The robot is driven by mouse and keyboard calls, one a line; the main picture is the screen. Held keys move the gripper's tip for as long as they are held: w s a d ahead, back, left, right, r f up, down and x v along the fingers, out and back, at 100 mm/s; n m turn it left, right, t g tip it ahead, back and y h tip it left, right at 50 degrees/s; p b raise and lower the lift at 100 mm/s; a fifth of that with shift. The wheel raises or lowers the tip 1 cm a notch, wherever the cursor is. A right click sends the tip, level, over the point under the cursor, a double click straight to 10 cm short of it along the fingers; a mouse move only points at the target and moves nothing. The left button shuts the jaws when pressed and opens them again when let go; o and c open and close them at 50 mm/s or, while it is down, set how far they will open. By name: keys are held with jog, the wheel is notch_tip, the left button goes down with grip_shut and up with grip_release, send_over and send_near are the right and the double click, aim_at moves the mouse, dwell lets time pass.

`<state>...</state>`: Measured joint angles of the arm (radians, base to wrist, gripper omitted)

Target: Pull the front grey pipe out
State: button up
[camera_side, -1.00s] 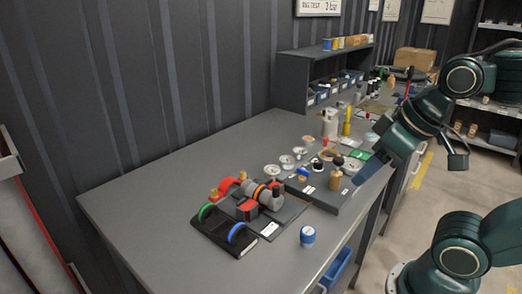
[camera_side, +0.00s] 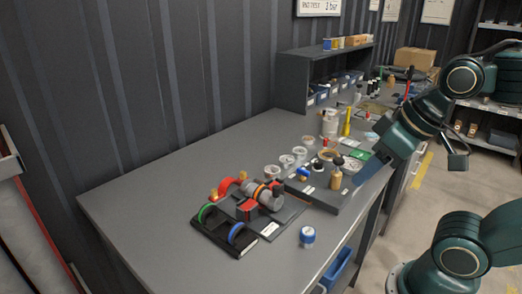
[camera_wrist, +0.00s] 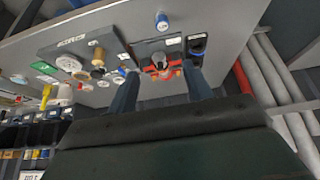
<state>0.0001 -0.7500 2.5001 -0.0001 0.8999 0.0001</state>
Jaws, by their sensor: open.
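The pump (camera_side: 258,194), with grey cylindrical parts, red parts and an orange ring, sits on a dark base plate (camera_side: 275,220) on the bench. A grey pipe-like piece (camera_side: 278,202) points out at its front right; I cannot tell for certain that it is the front grey pipe. In the wrist view the pump (camera_wrist: 160,66) shows small between my fingertips. My gripper (camera_wrist: 160,68) is open and empty. In the side view my gripper (camera_side: 368,176) is right of the pump, clear of it, beside the bench's right edge.
A black holder with green and blue rings (camera_side: 224,232) stands left of the pump. A blue-and-white canister (camera_side: 307,236) stands in front. A dark tray with small parts (camera_side: 322,192) lies between pump and gripper. The bench's left part (camera_side: 150,195) is bare.

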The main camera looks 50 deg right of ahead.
dwell(0.3)
jog(key=shift+c, duration=1.1)
jog(key=m+g, duration=0.3)
jog(key=g, duration=0.3)
send_over(276, 186)
jog(key=shift+f, duration=0.85)
notch_tip(276, 186, down, 14)
jog(key=shift+r, duration=0.1)
jog(key=shift+c, duration=0.2)
